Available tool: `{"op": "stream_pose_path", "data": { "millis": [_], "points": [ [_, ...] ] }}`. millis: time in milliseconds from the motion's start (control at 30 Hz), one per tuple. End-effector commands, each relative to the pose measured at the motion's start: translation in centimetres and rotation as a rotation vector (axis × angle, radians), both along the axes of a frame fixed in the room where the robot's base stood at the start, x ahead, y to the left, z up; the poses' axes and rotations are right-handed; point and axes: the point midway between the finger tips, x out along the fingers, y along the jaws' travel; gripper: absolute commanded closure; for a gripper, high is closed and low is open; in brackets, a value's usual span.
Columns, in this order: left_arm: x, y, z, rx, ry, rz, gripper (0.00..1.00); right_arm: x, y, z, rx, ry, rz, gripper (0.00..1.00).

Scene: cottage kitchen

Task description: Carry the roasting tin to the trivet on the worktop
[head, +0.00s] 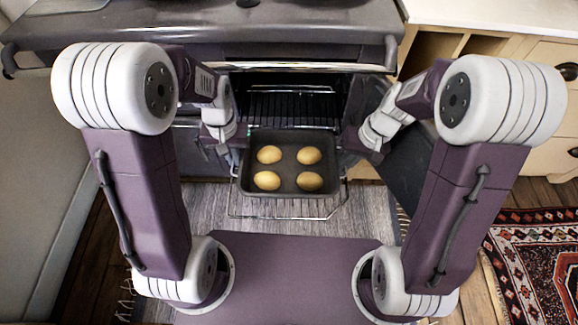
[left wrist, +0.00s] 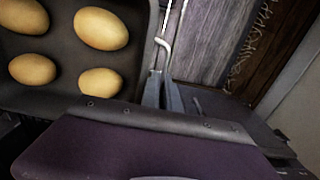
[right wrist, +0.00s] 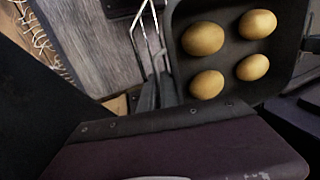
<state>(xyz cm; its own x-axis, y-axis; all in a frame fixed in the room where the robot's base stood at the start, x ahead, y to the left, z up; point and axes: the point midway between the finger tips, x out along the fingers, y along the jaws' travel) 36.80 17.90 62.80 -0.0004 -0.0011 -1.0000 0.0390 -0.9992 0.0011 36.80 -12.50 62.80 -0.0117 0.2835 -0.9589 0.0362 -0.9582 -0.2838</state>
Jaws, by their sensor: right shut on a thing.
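The dark roasting tin (head: 293,190), with several potatoes (head: 310,155) in it, sits level over the pulled-out wire rack at the oven mouth. I cannot tell whether it touches the rack. My right gripper (head: 347,152) is shut on the tin's right side; its fingers (right wrist: 157,92) meet the tin (right wrist: 226,92) in the right wrist view. My left gripper (head: 239,150) is at the tin's left side. Its fingers (left wrist: 163,92) are beside the tin (left wrist: 62,82) in the left wrist view, partly hidden, their grip unclear. I do not see the trivet. The pale worktop (head: 490,12) is at the top right.
The wire rack (head: 325,208) sticks out of the open oven (head: 290,105) under the tin. The range's front rail (head: 210,52) runs above. The open oven door (head: 408,165) stands at the right. A patterned rug (head: 540,265) lies at the lower right.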

Motion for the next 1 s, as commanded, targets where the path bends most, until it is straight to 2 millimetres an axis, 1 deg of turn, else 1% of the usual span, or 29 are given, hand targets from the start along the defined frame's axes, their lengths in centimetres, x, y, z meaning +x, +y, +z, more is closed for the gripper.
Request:
{"op": "stream_pose_path", "data": {
  "millis": [833,1000],
  "points": [
    [0.0,0.03,0.05,0.001,0.0,-0.003,1.0,0.08,-0.03,0.06,-0.001,-0.003,-0.001,1.0],
    [0.03,0.03,0.57,0.001,-0.001,-0.003,1.0,0.12,-0.02,0.59,0.0,-0.004,-0.001,1.0]
  ]
}}
